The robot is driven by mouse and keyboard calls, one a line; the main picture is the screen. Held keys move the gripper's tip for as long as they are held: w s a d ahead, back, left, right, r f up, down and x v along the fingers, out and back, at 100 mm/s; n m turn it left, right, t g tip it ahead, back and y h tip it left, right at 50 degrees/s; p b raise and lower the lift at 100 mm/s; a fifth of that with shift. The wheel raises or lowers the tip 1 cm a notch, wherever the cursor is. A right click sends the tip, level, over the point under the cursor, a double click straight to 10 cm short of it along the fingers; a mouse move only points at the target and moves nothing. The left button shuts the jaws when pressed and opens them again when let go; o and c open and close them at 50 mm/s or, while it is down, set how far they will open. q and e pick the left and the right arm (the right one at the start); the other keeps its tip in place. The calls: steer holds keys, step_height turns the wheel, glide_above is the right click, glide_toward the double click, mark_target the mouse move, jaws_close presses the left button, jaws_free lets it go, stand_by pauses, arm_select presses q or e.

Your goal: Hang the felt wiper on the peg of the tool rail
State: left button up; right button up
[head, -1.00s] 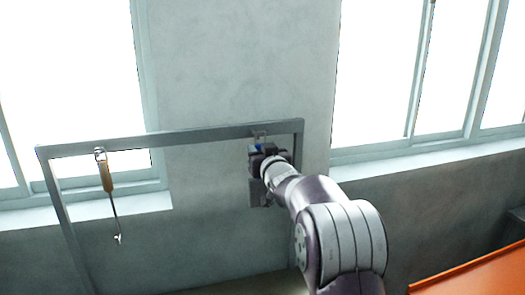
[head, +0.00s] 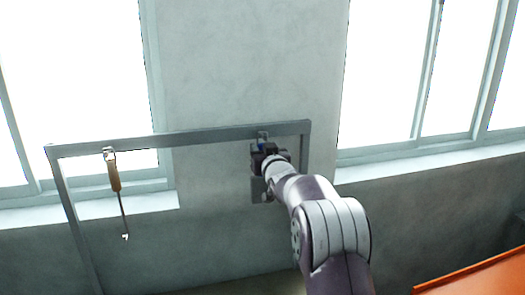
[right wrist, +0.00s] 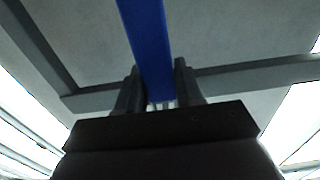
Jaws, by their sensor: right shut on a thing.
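The tool rail (head: 200,138) is a grey frame with a top bar in front of the wall. A small peg bracket (head: 263,134) shows on the bar near its right end. My right gripper (head: 262,150) is just below that bracket, shut on the felt wiper. The wiper's blue handle (right wrist: 150,45) runs between the fingers in the right wrist view. A grey flat part (head: 258,189), apparently the wiper's pad, hangs below the gripper in the head view. The gripper hides where the wiper's top meets the peg, so I cannot tell if they touch. My left gripper is not in view.
A hook tool with a wooden handle (head: 115,177) hangs at the left end of the rail. Bright windows (head: 75,70) and sills are behind. An orange surface (head: 475,278) lies at lower right. The space inside the frame between the two tools is clear.

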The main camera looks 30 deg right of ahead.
steer(key=o, duration=1.1)
